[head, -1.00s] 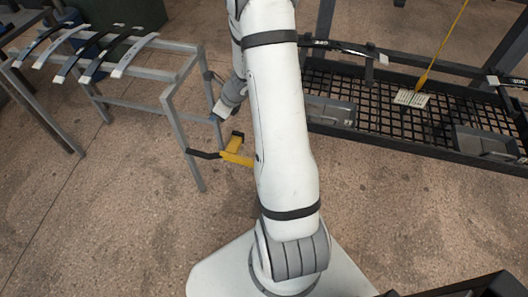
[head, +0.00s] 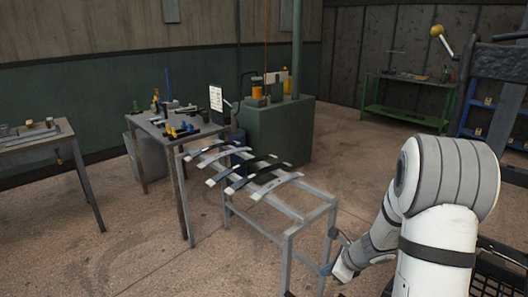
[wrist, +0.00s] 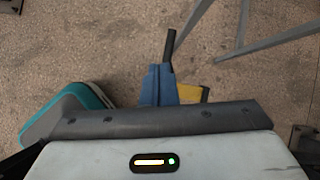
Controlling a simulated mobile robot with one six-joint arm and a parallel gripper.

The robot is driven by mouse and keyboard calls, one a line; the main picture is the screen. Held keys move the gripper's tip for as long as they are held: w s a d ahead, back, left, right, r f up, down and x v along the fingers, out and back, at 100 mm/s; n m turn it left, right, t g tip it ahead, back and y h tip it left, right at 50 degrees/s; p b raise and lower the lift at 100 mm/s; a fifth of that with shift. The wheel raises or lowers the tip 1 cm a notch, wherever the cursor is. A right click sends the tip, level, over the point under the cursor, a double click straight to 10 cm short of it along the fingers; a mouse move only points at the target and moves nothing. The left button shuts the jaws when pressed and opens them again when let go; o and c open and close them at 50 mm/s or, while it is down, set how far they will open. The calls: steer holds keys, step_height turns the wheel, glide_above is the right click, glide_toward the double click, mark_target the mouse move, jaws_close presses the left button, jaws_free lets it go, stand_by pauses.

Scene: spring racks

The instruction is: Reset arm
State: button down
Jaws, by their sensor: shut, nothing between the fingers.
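My gripper (wrist: 172,86) shows in the wrist view beyond the grey wrist housing, as blue, black and yellow parts over the brown floor. It is shut with nothing in it. In the head view my white arm stands at the right, and its far end goes down beside the near leg of a grey metal rack. The fingers are mostly cut off by the bottom edge there. The grey rack (head: 285,212) carries several dark, curved leaf springs (head: 243,184) with pale ends. Its bars also show at the upper right of the wrist view (wrist: 268,41).
A grey table (head: 158,128) with small tools stands behind the rack. A green cabinet (head: 275,137) with equipment stands beside it, another table (head: 28,142) at far left. A green bench (head: 405,105) is at the back right. Floor at the lower left is clear.

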steer(key=s+a+r+n+g+h, duration=0.1)
steer(key=s+a+r+n, duration=0.3)
steer(key=s+r+n, duration=0.4)
steer(key=s+a+r+n+g+h, duration=0.1)
steer(key=s+a+r+n, duration=0.4)
steer(key=s+r+n, duration=0.3)
steer(key=s+d+r+n+h, duration=0.2)
steer(key=s+n, duration=0.5)
steer(key=n, duration=0.1)
steer(key=shift+d+r+n+h+p, duration=0.25)
steer(key=shift+r+n+h+p, duration=0.05)
steer(key=shift+r+h+p, duration=0.15)
